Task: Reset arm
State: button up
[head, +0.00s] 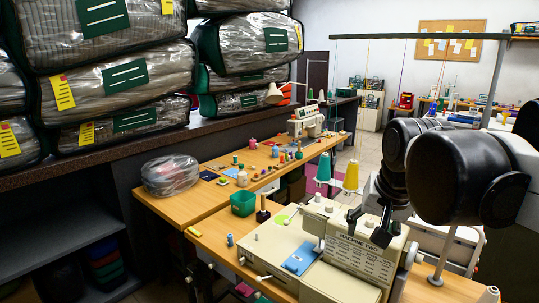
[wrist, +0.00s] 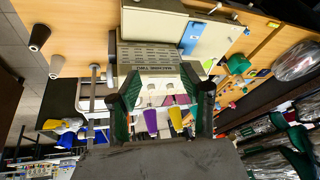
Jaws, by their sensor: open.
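My gripper (head: 372,226) is above the cream sewing machine (head: 360,258) labelled "Machine Two", at the right of the head view. In the wrist view my gripper (wrist: 162,92) shows two separated fingers with green inner pads and nothing between them. The sewing machine (wrist: 152,62) lies beyond the fingers there, with purple and yellow thread cones near it. Bagged comforters (head: 100,85) are stacked on the dark shelf at the left, apart from my gripper. Their bags also show at the right of the wrist view (wrist: 275,128).
A clear round bag (head: 170,174) lies on the wooden table (head: 165,207). A green box (head: 243,203), spools and a second sewing machine (head: 306,121) stand along the tables. Teal and yellow thread cones (head: 351,175) rise close to my arm. An overhead bar (head: 420,36) crosses above.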

jog(key=s+f+n+t, duration=0.2)
jog(key=s+f+n, duration=0.1)
jog(key=s+f, duration=0.6)
jog(key=s, duration=0.3)
jog(key=shift+f+n, duration=0.15)
jog(key=shift+n, duration=0.15)
